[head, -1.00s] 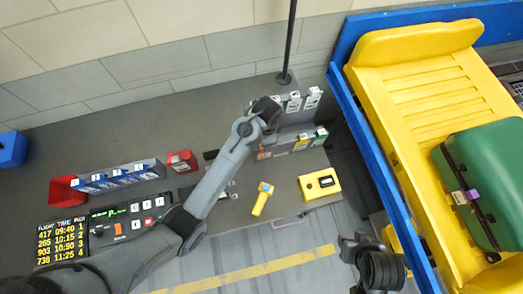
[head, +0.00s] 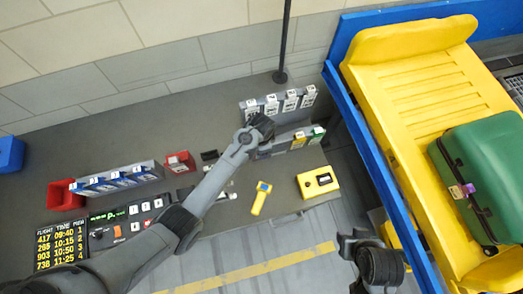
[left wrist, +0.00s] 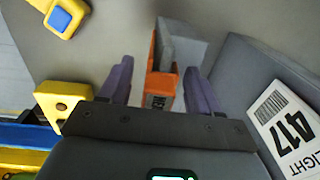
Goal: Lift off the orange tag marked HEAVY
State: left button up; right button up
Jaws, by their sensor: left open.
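The orange tag (left wrist: 160,68) stands in a grey slot of the rack, between my left gripper's two purple fingers (left wrist: 160,88) in the left wrist view. The fingers are open, with a gap on each side of the tag. In the head view my left gripper (head: 262,128) is over the left end of the tag rack (head: 288,145) and hides the orange tag. My right arm's end (head: 375,262) is at the bottom, right of centre; its fingers cannot be made out.
Yellow (head: 298,141) and green (head: 317,134) tags stand in the rack, with white flight labels (head: 290,100) behind. A yellow scanner (head: 261,198) and yellow box (head: 318,182) lie in front. A green suitcase (head: 487,165) lies on the yellow tray (head: 425,90) at right.

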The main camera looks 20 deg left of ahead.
pick_arm(q)
jog(key=shift+c, duration=0.2)
jog(key=c, duration=1)
jog(key=shift+r, duration=0.2)
jog(key=shift+r+p, duration=0.7)
jog(key=shift+p, duration=0.25)
jog(key=r+p, duration=0.4)
jog(key=p, duration=0.1)
jog(key=r+p, duration=0.2)
jog(key=shift+s+d+p, duration=0.25)
jog(key=shift+s+p, duration=0.05)
jog(key=shift+s, duration=0.05)
jog(key=shift+s+d+f+p, duration=0.1)
jog(key=shift+s+d+p, duration=0.9)
jog(key=shift+s, duration=0.95)
jog(key=shift+s+d+f+p, duration=0.15)
jog(key=shift+s+d+p, duration=0.55)
jog(key=shift+s+d, duration=0.95)
jog(key=shift+s+d+f+p, duration=0.1)
jog(key=shift+s+d+p, duration=0.75)
jog(key=shift+s, duration=1.4)
